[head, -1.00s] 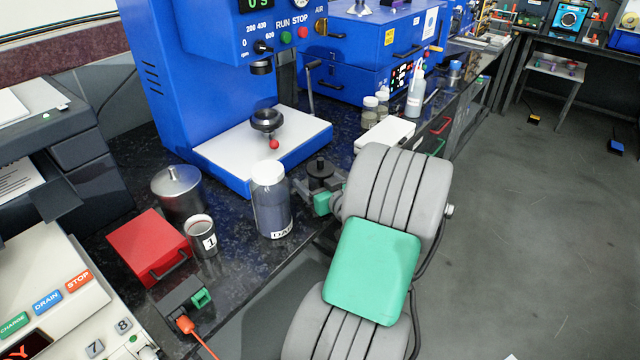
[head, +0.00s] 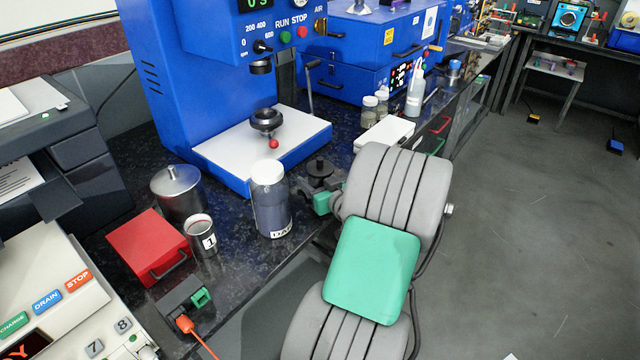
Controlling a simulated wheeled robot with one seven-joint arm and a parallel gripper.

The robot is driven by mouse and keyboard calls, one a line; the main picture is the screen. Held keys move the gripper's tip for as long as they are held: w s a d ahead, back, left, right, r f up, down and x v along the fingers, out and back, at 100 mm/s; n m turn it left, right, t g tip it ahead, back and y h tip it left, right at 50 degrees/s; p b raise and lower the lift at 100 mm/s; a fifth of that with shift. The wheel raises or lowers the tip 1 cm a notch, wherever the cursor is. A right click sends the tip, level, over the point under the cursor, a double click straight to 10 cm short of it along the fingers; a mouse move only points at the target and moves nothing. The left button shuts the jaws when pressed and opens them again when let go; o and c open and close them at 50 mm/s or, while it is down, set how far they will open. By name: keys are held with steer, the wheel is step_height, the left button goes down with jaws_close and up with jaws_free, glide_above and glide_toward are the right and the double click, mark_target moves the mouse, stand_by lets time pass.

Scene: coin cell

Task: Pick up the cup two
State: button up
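A small metal cup labelled 1 (head: 201,236) stands upright on the dark bench, right of a red box. I cannot make out any cup labelled 2. My arm reaches over the bench's front edge, and its grey links and green cover hide part of the bench. My gripper (head: 312,192) seems to be at the arm's far end, right of the white-lidded jar (head: 271,205). It is small and partly hidden, so its opening and any contact are unclear. A dark knobbed piece (head: 320,168) shows just behind it; I cannot tell whether they touch.
A blue press (head: 185,100) with a white plate stands behind. A lidded metal pot (head: 178,190), the red box (head: 147,247) and a dark block with a green part (head: 186,303) crowd the left. Small jars and a bottle (head: 414,95) stand farther right. Open floor lies right.

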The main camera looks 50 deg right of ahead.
jaws_close()
steer(key=shift+r, duration=0.2)
